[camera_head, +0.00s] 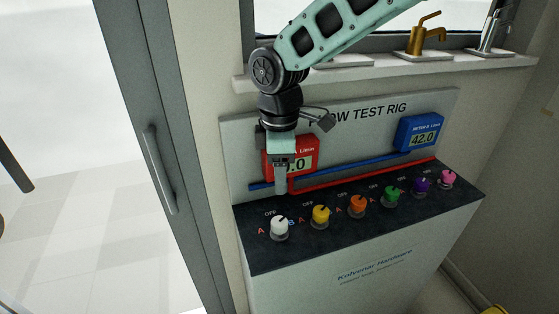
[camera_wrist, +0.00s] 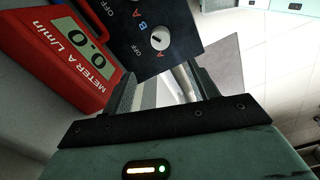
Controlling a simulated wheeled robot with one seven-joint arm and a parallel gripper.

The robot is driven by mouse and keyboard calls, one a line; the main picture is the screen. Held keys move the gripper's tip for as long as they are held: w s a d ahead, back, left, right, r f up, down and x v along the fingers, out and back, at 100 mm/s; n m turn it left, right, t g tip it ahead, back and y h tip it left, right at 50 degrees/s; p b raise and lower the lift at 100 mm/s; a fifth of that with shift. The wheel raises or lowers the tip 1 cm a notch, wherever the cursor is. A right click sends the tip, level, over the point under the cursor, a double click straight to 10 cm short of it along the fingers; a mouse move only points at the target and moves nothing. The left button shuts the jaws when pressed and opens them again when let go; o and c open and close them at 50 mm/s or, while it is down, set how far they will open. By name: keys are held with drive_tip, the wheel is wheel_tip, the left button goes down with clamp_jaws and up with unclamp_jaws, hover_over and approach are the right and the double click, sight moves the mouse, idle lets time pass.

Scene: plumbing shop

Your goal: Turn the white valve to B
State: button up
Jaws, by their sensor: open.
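The white valve (camera_head: 279,228) is a round knob at the left end of a dark sloping panel, with a red A to its left, a blue B to its right and OFF behind it. A dark pointer mark on its top appears to face OFF. In the wrist view the white valve (camera_wrist: 159,38) lies beyond the fingers with its dark mark visible. My gripper (camera_head: 280,188) points down above and behind the valve, apart from it. The fingers also show in the wrist view (camera_wrist: 165,88), open with nothing between them.
Yellow (camera_head: 320,215), orange (camera_head: 357,205), green (camera_head: 392,195), purple (camera_head: 421,186) and pink (camera_head: 448,179) knobs line up to the right. A red meter (camera_wrist: 65,45) stands close to my gripper. A blue meter (camera_head: 420,132) reads 42.0. A door frame is left.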

drive_tip(key=shift+r, duration=1.6)
drive_tip(key=shift+s, duration=0.15)
